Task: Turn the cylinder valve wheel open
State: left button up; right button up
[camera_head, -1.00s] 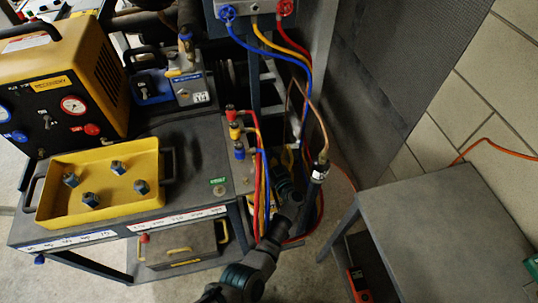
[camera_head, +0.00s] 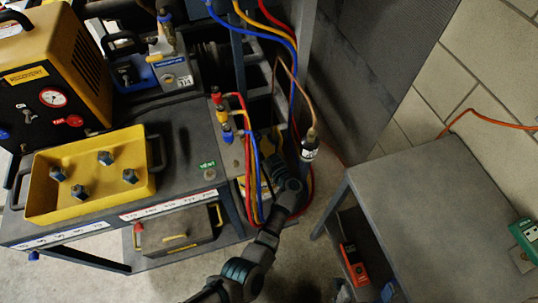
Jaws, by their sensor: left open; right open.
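My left arm comes in from the bottom, left of centre, and reaches up to the right side of the cart. My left gripper (camera_head: 274,150) is at its far end behind the coloured hoses, small, dark and partly hidden. A yellow cylinder-like body (camera_head: 262,187) shows in part behind the hoses beside this arm. I cannot make out the valve wheel or whether the gripper touches it. At the bottom edge, two small dark bluish tips seem to be my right gripper (camera_head: 364,292), apart and mostly cut off, below the grey bench.
Red, yellow and blue hoses (camera_head: 249,160) hang close to my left arm. The cart carries a yellow tray (camera_head: 88,202). A grey bench (camera_head: 435,205) stands right, with a red device (camera_head: 353,263) beneath.

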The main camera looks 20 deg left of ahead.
pick_arm(q)
jog(key=v, duration=0.8)
jog(key=shift+d, duration=0.25)
jog(key=shift+s, duration=0.1)
